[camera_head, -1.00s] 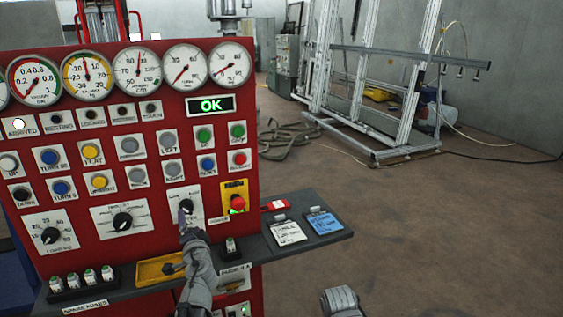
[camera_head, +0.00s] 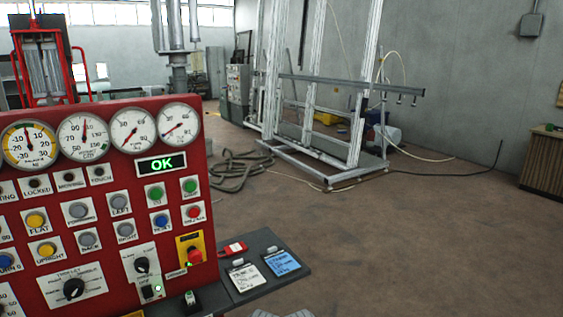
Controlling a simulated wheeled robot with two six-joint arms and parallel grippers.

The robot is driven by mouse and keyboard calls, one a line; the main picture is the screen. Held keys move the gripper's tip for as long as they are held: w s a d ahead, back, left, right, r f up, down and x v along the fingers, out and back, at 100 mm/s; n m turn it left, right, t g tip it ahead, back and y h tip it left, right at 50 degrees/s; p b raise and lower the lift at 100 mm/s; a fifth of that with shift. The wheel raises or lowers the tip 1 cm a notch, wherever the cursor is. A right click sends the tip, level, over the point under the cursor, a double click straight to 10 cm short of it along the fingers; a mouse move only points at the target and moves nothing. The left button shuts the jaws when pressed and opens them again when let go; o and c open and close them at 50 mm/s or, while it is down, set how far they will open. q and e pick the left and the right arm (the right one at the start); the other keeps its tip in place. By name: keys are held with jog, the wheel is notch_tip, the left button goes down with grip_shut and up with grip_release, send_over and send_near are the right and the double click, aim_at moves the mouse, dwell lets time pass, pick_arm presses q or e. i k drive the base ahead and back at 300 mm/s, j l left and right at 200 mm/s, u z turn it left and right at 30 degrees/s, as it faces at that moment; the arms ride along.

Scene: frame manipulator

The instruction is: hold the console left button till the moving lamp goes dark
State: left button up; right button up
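The red console (camera_head: 215,225) fills the left of the view. Its left button (camera_head: 119,202) is a grey round button above the label LEFT, with nothing touching it. The moving lamp (camera_head: 68,177), in the small row above the buttons, looks dark. My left gripper is not in view. A grey edge at the bottom of the view looks like part of my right gripper (camera_head: 273,313), well right of the button; its fingers are cut off by the frame.
A green OK display (camera_head: 161,164) sits below the gauges. A red emergency knob (camera_head: 194,256) is low on the panel's right. A dark shelf (camera_head: 297,284) with a white card (camera_head: 248,277) and a blue card (camera_head: 281,262) juts out right. Open floor lies beyond, with a metal frame (camera_head: 318,165) behind.

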aim_at(118, 202)
jog(key=u, duration=1.35)
